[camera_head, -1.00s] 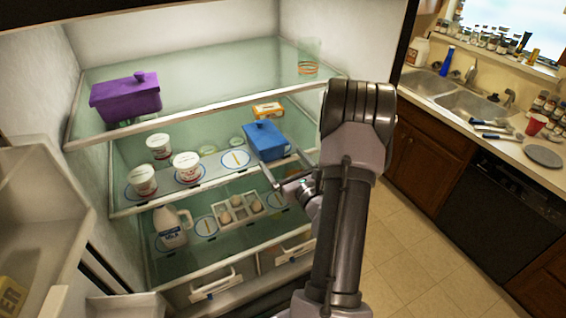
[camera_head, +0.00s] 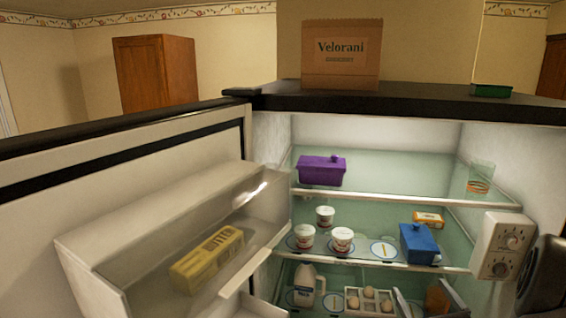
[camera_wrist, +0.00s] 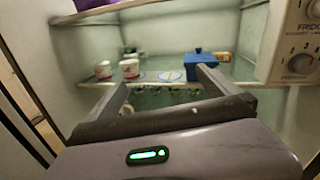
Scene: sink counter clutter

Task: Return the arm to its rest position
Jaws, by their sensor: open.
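My gripper (camera_wrist: 160,82) is open and empty in the wrist view, with its two fingers spread and pointing into the open fridge. Nothing shows between the fingertips except shelf background. In the head view, what look like its fingers show at the bottom right, partly cut off by the frame edge. A dark rounded part at the right edge (camera_head: 545,275) appears to be my arm. Whether the arm is at its rest position cannot be told from these frames.
The fridge door shelf (camera_head: 85,265) with a yellow butter box (camera_head: 207,260) stands open at left. White tubs (camera_head: 342,239), a blue box (camera_head: 418,243) and a purple box (camera_head: 322,170) sit on shelves. A dial unit (camera_head: 503,245) is at right.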

